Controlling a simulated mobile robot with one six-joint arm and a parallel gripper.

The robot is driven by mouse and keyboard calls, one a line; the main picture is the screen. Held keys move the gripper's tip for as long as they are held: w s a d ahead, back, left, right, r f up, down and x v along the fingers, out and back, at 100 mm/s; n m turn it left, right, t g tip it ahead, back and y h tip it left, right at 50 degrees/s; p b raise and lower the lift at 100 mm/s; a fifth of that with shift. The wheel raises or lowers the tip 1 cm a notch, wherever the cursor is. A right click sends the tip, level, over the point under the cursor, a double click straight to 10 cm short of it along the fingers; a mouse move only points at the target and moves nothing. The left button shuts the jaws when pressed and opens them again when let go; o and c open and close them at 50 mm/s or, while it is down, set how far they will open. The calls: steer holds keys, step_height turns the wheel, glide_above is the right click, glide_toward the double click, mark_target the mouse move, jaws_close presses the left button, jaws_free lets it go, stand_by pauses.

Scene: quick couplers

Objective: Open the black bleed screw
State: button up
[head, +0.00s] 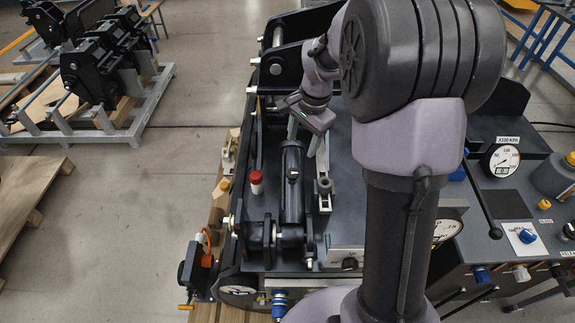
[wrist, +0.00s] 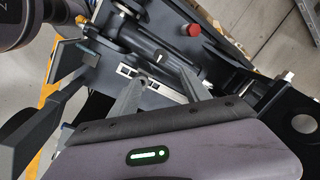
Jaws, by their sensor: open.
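My gripper (head: 307,145) is open and empty, pointing down over the bench behind the black cylinder (head: 293,190). Its two fingers also show apart in the wrist view (wrist: 112,78). The cylinder lies lengthwise, with a small fitting on top, and shows in the wrist view (wrist: 135,42). A small black round knob (head: 349,264) sits on a pale plate near the bench's front edge, well in front of my gripper. I cannot tell for certain whether this knob is the black bleed screw. My arm hides part of the bench to its right.
A red-capped small bottle (head: 256,183) stands left of the cylinder; its red cap shows in the wrist view (wrist: 194,30). A pale rail with a dark fitting (head: 324,190) lies right of the cylinder. A gauge panel (head: 504,160) stands at right.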

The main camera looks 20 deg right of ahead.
mark_target(293, 173)
steer(key=f, duration=0.4)
steer(key=w+f+b, duration=0.1)
steer(key=f, duration=0.4)
steer(key=w+a+f+b, duration=0.1)
steer(key=f, duration=0.4)
steer(key=shift+w+a+f, duration=0.1)
steer(key=shift+w+f, duration=0.05)
steer(key=shift+w, duration=0.1)
jaws_close()
